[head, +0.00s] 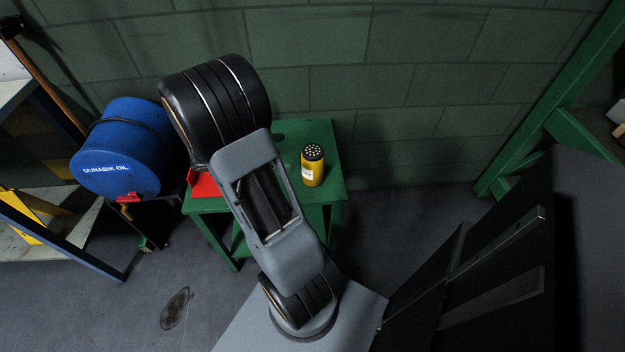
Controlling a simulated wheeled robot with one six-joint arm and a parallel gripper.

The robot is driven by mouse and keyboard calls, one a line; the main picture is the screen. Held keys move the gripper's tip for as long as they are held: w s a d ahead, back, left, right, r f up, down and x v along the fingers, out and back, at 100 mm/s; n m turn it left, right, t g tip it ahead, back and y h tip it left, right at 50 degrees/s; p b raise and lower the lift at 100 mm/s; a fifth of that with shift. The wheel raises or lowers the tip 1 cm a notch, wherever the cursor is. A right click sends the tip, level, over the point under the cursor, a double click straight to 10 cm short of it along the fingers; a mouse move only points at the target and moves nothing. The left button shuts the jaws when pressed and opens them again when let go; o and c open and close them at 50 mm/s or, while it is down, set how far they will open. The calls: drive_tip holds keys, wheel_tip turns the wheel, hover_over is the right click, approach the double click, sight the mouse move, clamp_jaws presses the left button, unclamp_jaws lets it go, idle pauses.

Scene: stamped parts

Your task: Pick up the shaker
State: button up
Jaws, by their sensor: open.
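The shaker (312,170) is a small yellow cylinder with a pale label and a black lid with light holes. It stands upright on the green table (328,143), right of my arm. Its front and top show clearly. My arm rises from the bottom middle and crosses in front of the table's left part. My gripper is not in view, so I cannot see where it is relative to the shaker.
A red object (203,184) is partly hidden behind my arm at the table's left. A blue oil drum (115,150) lies on a stand further left. A green block wall (415,90) is behind the table. A green frame (545,105) stands at right.

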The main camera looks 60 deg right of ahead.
sight(313, 165)
drive_tip(key=d+f+h+b, duration=0.1)
drive_tip(key=f, duration=0.3)
drive_tip(key=d+f+n+g+b, duration=0.1)
drive_tip(key=f+b, duration=0.1)
drive_tip(key=f, duration=0.1)
drive_tip(key=d+f+n+h+b, duration=0.1)
drive_tip(key=f+b, duration=0.1)
drive_tip(key=f, duration=0.2)
drive_tip(key=shift+w+d+f+g+h, duration=0.3)
drive_tip(key=shift+w+d+f, duration=0.05)
drive_tip(key=shift+d, duration=0.05)
drive_tip(key=shift+s+d+f, duration=0.35)
drive_tip(key=shift+s+d, duration=0.05)
drive_tip(key=shift+d, duration=0.1)
drive_tip(key=shift+b+x, duration=0.7)
drive_tip(key=shift+x, duration=2.4)
drive_tip(key=shift+r, duration=0.1)
drive_tip(key=shift+c, duration=0.4)
drive_tip(key=c, duration=1)
